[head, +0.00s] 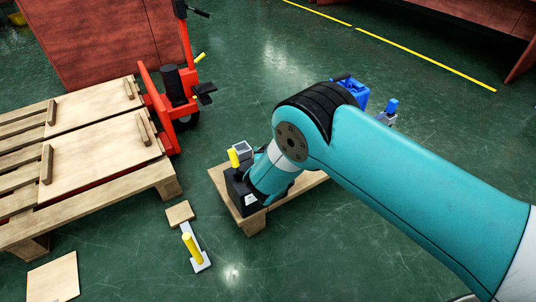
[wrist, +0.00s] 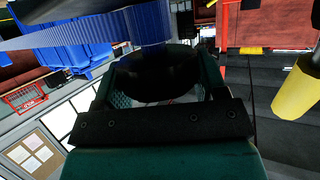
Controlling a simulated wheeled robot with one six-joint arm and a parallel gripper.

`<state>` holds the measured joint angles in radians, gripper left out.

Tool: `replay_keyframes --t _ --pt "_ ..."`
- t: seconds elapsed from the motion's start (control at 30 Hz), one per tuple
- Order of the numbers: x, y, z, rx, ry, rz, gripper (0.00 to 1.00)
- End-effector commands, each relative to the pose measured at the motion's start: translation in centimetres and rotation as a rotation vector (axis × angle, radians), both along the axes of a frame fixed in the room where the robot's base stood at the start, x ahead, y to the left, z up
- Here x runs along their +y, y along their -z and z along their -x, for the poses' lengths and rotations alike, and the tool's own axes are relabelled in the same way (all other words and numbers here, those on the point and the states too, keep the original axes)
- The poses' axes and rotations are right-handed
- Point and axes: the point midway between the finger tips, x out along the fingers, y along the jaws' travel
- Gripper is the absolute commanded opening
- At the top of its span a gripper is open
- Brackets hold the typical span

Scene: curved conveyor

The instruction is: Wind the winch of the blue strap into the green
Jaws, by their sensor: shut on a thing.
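In the wrist view my gripper (wrist: 160,85) is closed around a dark round piece (wrist: 155,72), which is in shadow and hard to make out. A blue ribbed part (wrist: 135,28) passes just above it; I cannot tell whether it is the strap. In the head view a blue box-like part (head: 354,92) shows behind my arm, and a blue handle (head: 391,106) on a grey mount stands to its right. A black unit (head: 240,188) with a yellow handle (head: 234,158) stands on the wooden board. My arm hides the gripper there. No green mark is visible.
A wooden pallet (head: 95,197) lies at left, beside a red lifting truck (head: 162,105). A yellow handle on a grey plate (head: 198,262) and wooden pieces (head: 52,278) lie on the floor. A yellow cylinder (wrist: 296,92) is close at right in the wrist view.

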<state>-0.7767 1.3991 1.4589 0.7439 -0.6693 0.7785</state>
Motion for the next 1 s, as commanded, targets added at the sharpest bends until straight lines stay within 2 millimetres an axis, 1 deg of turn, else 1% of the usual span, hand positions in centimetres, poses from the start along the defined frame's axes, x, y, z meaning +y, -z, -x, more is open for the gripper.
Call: replay_keyframes --t 0.03,0.53,0.57,0.6,0.67,0.9,1.0 --pt "0.23 0.21 0.16 0.004 0.005 -0.003 0.42" --pt "0.17 0.20 0.15 0.005 0.023 -0.003 0.42" --pt "0.17 0.20 0.15 0.005 0.023 -0.003 0.70" --pt "0.17 0.20 0.15 0.005 0.023 -0.003 0.80" --pt "0.12 0.18 0.13 0.005 0.024 -0.002 0.91" --pt "-0.03 0.10 0.05 0.003 0.027 -0.001 0.91" --pt "-0.06 -0.13 0.43 0.004 0.026 0.000 0.91"
